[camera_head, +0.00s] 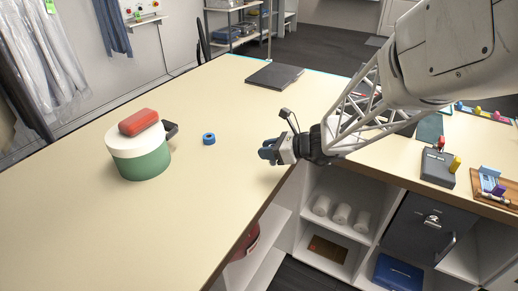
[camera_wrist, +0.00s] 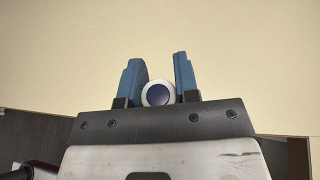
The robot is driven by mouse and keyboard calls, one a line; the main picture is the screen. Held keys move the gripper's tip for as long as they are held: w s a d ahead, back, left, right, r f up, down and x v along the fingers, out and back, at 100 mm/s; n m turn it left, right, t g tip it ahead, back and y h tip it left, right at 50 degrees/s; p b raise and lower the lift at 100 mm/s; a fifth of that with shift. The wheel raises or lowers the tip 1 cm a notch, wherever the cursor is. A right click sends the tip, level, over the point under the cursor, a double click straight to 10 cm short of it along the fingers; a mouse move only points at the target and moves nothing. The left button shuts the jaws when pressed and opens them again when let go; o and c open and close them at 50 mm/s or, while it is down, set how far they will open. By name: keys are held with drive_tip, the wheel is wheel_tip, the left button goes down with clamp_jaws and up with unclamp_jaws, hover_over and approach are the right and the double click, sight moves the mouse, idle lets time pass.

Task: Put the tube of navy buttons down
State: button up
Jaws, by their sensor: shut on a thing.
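My gripper (camera_head: 267,152) is over the cream counter (camera_head: 225,215), near its inner corner edge. In the wrist view its two blue fingers (camera_wrist: 159,76) stand on either side of a round white-rimmed end with a dark navy centre, which is the tube of navy buttons (camera_wrist: 158,94). The fingers are shut on the tube, which I see end-on. In the head view the tube is hidden or too small to make out at the fingers. I cannot tell how far it is above the counter.
A green and white round tub (camera_head: 140,160) with a red case (camera_head: 138,122) on top stands at left. A blue tape ring (camera_head: 209,138) lies between it and my gripper. A dark flat slab (camera_head: 274,75) lies farther back. The counter around my gripper is clear.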

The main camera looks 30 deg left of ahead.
drive_tip(key=shift+s, duration=0.6)
drive_tip(key=w+a, duration=0.3)
drive_tip(key=w, duration=0.1)
drive_tip(key=w+a+f, duration=0.1)
drive_tip(key=w+a, duration=0.2)
drive_tip(key=a, duration=0.1)
drive_tip(key=w+a, duration=0.4)
drive_tip(key=shift+w+f, duration=0.3)
drive_tip(key=shift+w, duration=0.05)
drive_tip(key=shift+d+f, duration=0.1)
drive_tip(key=shift+f, duration=1.65)
drive_tip(key=shift+f, duration=0.1)
drive_tip(key=o, duration=0.9)
